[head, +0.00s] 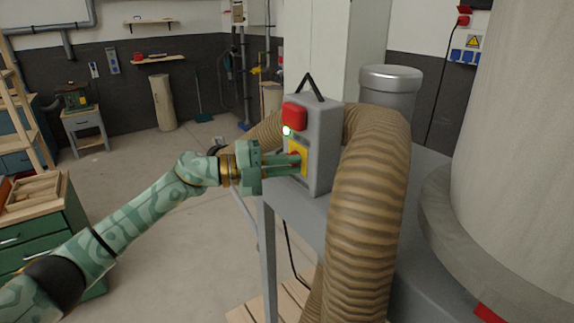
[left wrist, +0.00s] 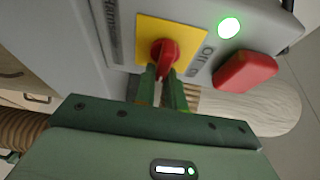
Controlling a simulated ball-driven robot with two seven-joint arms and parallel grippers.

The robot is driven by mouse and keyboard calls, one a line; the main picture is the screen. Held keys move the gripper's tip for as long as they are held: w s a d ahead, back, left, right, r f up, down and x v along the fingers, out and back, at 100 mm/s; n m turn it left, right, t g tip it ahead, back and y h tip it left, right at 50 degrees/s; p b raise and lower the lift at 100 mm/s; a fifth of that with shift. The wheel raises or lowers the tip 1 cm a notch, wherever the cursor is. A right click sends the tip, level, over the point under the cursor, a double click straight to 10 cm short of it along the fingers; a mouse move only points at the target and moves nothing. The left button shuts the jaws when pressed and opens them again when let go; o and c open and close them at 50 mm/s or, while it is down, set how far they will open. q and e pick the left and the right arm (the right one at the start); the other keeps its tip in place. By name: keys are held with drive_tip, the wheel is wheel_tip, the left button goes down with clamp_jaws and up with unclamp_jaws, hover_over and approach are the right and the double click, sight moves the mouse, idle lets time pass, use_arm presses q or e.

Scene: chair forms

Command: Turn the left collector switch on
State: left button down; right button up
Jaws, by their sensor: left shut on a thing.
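The collector switch is a grey box (head: 322,150) standing on a grey metal stand, with a black handle on top. Its face carries a yellow plate with a red knob (left wrist: 164,54), a red block (left wrist: 245,72) and a lit lamp (left wrist: 229,27), greenish-white. My left gripper (head: 298,163) reaches in from the left and is shut on the red knob; its fingers show at the knob in the left wrist view (left wrist: 168,88). The fingertips partly cover the knob in the head view. My right gripper is not in view.
A thick ribbed brown hose (head: 368,200) curves close beside the box on the right. A large pale cylinder (head: 515,150) fills the far right. A green drawer cabinet (head: 40,235) stands at left. The floor between is mostly clear.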

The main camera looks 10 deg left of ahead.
use_arm(q)
drive_tip(key=shift+a+f, duration=0.1)
drive_tip(key=shift+f, duration=0.05)
drive_tip(key=c, duration=1.5)
unclamp_jaws()
drive_tip(key=shift+w, duration=0.1)
drive_tip(key=shift+o, duration=0.2)
drive_tip(key=shift+w+a, duration=0.1)
drive_tip(key=shift+w, duration=0.05)
drive_tip(key=b+v, duration=0.4)
drive_tip(key=v, duration=1.2)
drive_tip(key=shift+a, duration=0.15)
